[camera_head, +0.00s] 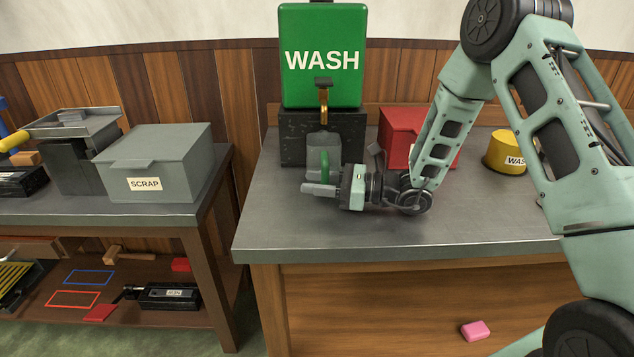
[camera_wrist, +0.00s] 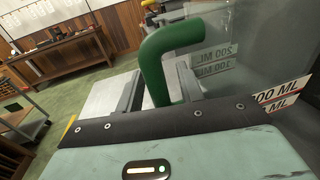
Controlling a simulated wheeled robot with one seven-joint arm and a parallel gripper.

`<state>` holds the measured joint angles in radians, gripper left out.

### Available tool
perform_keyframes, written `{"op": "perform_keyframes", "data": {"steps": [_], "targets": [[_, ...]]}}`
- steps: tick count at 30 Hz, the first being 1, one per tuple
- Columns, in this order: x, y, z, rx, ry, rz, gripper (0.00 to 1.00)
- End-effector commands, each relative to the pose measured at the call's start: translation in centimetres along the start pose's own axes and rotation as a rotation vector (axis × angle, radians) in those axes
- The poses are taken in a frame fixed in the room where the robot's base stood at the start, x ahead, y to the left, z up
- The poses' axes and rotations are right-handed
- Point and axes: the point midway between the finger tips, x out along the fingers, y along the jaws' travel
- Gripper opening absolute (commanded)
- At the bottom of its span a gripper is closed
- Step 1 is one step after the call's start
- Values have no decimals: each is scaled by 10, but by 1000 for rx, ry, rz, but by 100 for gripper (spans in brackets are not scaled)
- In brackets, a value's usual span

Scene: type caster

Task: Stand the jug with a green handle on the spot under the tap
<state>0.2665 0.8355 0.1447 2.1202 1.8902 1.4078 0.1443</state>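The jug (camera_head: 323,143) is clear grey with a green handle (camera_head: 325,163). In the head view it appears upright below the brass tap (camera_head: 323,98), in front of the dark block; its base is partly hidden by my gripper. My gripper (camera_head: 318,189) is low over the bench in front of the jug, its fingers pointing left. In the wrist view the green handle (camera_wrist: 157,62) comes down between the two fingers (camera_wrist: 160,92), with a small gap showing beside it, so the gripper looks open around it. The jug wall with volume labels (camera_wrist: 225,62) is at the right. The spot is not visible.
A green WASH tank (camera_head: 322,35) stands on a dark speckled block (camera_head: 293,135). A red box (camera_head: 397,125) and a yellow container (camera_head: 501,148) are to the right. A grey SCRAP box (camera_head: 165,165) is on the left table. The bench front left (camera_head: 275,225) is clear.

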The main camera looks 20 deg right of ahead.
Motion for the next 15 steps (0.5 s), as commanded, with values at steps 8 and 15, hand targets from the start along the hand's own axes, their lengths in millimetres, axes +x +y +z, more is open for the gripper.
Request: {"op": "perform_keyframes", "data": {"steps": [8,15], "targets": [[-11,-1,2,0,0,-4,37],[-60,-2,2,0,0,-7,37]]}}
